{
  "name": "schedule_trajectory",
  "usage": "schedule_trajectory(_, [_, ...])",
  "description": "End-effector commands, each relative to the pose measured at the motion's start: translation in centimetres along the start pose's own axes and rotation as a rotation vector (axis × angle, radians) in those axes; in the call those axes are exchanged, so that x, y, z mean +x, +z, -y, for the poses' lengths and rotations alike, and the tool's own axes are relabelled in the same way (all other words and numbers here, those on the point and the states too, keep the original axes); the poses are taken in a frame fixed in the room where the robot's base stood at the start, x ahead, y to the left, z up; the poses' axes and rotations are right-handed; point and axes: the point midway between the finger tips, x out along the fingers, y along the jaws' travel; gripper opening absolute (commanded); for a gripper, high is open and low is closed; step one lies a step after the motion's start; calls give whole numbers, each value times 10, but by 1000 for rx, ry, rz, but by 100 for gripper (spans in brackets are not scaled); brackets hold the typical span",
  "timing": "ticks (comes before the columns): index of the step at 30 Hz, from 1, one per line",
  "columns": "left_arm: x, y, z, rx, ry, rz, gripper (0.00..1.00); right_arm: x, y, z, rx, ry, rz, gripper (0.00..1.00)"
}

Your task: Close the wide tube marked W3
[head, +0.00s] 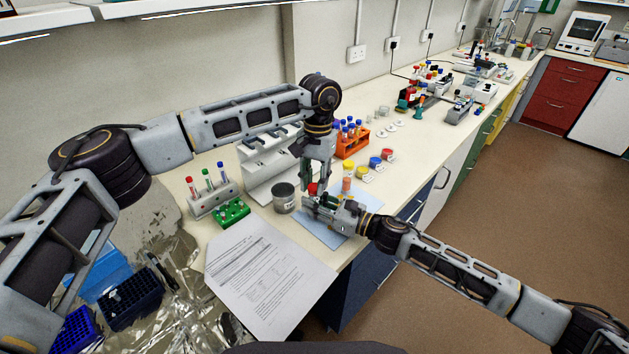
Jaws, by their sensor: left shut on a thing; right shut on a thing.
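My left gripper (316,186) points down over the blue mat (318,233), shut on what looks like a red cap (312,189). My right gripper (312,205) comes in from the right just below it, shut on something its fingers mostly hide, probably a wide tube. Whether the cap touches a tube's mouth cannot be told. A wide tube with a yellow cap and orange contents (347,184) stands just right of the grippers. No W3 mark is readable at this size.
A grey jar (285,200) stands close left of the grippers, with a green rack (233,211) and a grey tube rack (214,198) further left. A white stand (256,175) and an orange rack (352,147) are behind. Blue (375,162) and red (388,154) items lie right. Paper (262,275) lies in front.

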Motion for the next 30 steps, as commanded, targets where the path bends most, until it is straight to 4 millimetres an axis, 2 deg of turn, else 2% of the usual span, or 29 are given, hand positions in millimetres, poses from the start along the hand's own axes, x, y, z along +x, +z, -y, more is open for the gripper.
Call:
schedule_trajectory(13, [0,0,0,350,-39,0,22,0,-1,0,0,0,-1,0])
schedule_trajectory(25, [0,0,0,391,-45,1,22,0,-1,0,0,0,-1,0])
schedule_trajectory(26, [0,0,0,391,-45,1,31,0,-1,0,0,0,-1,0])
schedule_trajectory(30, [0,0,0,390,-44,1,49,0,-1,0,0,0,-1,0])
